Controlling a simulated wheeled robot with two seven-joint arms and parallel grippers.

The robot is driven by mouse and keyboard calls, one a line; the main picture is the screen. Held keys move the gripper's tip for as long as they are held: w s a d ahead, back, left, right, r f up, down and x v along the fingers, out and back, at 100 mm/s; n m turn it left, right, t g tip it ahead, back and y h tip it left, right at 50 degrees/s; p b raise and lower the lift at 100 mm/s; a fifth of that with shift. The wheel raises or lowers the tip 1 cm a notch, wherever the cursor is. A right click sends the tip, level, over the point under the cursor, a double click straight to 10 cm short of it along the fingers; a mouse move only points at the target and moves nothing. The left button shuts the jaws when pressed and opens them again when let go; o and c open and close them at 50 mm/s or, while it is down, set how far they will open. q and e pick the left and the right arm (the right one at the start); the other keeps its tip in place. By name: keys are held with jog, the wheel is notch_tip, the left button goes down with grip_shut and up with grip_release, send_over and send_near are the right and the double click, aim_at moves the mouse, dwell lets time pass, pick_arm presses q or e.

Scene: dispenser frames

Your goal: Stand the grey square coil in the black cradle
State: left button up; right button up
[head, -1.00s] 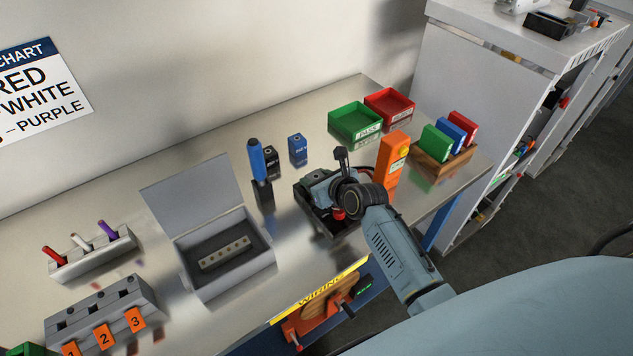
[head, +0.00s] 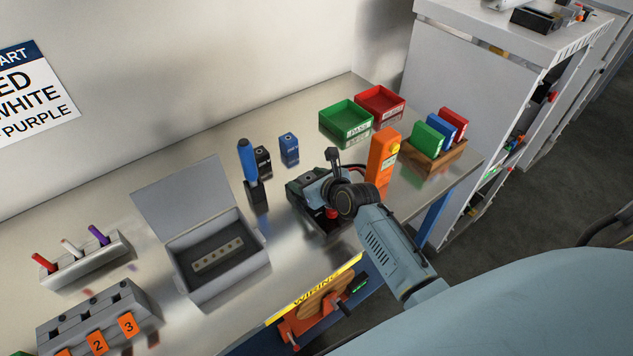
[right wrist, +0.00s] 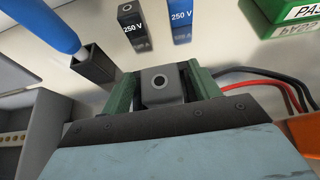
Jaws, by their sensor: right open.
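The grey square coil (right wrist: 162,90), a small block with a dark ring on its top face, stands between the green fingers of my right gripper (right wrist: 161,76) in the right wrist view. The fingers are open, one on each side of it. In the head view, my right gripper (head: 309,182) points down over a black unit (head: 318,222) with a red knob, which looks like the black cradle. The gripper and wrist cover much of that unit, so I cannot tell how the coil sits in it. My left gripper is out of view.
An orange meter (head: 382,157) with red and black leads stands just right of my gripper. A blue-handled tool stands in a black holder (head: 258,192) to the left, near black (head: 263,161) and blue (head: 289,149) blocks. An open grey box (head: 218,283) is further left.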

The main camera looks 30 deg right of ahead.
jog(key=p+v, duration=0.2)
jog(key=v, duration=1)
dwell(0.9)
